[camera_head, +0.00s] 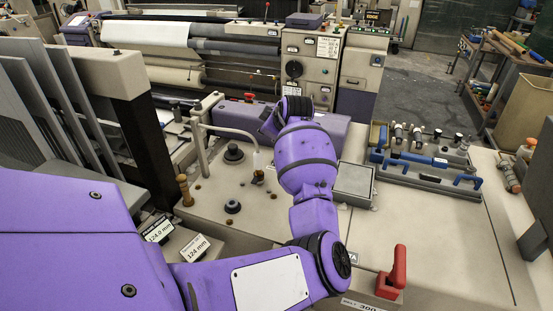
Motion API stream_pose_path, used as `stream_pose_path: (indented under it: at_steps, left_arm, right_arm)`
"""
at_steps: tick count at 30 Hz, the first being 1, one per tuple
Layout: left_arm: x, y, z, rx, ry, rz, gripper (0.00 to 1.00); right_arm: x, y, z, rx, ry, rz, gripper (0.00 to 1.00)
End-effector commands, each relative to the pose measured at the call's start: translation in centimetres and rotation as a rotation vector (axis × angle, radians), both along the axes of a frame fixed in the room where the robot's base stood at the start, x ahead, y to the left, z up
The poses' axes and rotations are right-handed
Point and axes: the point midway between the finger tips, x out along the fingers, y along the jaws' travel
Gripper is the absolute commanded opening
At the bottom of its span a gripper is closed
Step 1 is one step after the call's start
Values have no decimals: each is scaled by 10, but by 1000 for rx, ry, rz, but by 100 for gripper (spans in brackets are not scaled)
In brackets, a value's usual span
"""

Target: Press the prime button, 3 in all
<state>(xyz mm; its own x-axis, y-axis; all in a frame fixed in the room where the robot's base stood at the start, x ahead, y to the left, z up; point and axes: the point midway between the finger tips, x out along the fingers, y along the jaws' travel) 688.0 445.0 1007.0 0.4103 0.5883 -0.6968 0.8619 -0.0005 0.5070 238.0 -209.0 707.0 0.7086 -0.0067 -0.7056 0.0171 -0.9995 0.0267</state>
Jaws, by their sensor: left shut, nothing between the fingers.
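No button can be read as the prime button in this view. A black round knob (234,153) stands on the beige machine top, and a second black round knob (232,207) sits nearer to me. A red mushroom-shaped button (249,97) is on the purple housing behind. My left arm reaches from the lower left over the machine top, and its wrist end with the left gripper (268,126) is at the purple housing. The fingers are mostly hidden by the wrist, and I cannot tell whether they touch anything. My right gripper is out of view.
A wooden-handled peg (184,190), a grey box (354,184), a blue-handled fixture (425,170) and a red lever (398,268) surround my arm.

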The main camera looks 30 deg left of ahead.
Motion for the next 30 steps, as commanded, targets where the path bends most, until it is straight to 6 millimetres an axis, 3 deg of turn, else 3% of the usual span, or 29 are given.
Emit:
stream_pose_path:
  at_steps: [15,30]
  left_arm:
    - [0,0,0,0,0,0,0]
    - [0,0,0,0,0,0,0]
  right_arm:
    - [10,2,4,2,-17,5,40]
    - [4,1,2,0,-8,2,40]
